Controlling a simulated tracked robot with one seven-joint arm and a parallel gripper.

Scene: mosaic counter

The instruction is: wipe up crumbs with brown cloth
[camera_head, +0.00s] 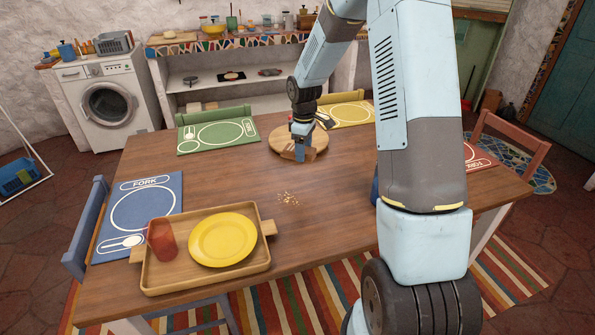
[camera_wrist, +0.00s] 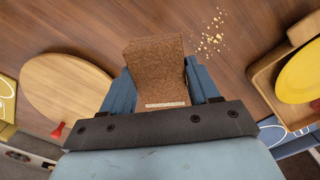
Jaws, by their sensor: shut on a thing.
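The brown cloth (camera_wrist: 155,70) is a folded, block-like piece between the two blue fingers of my gripper (camera_wrist: 163,88) in the wrist view. My gripper is shut on it. In the head view my gripper (camera_head: 300,148) hangs over the right part of the round wooden board, beyond the crumbs; the cloth is hard to make out there. The crumbs (camera_head: 288,199) are a small pale scatter on bare table, between the board and the tray. They also show in the wrist view (camera_wrist: 212,38), up and right of the cloth and apart from it.
The round board (camera_head: 280,139) lies on the wooden table (camera_head: 345,215). A wooden tray (camera_head: 165,284) with a yellow plate (camera_head: 222,240) and red cup (camera_head: 161,239) stands at front left. Placemats lie around the edges. My arm hides part of the right side. Table around the crumbs is clear.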

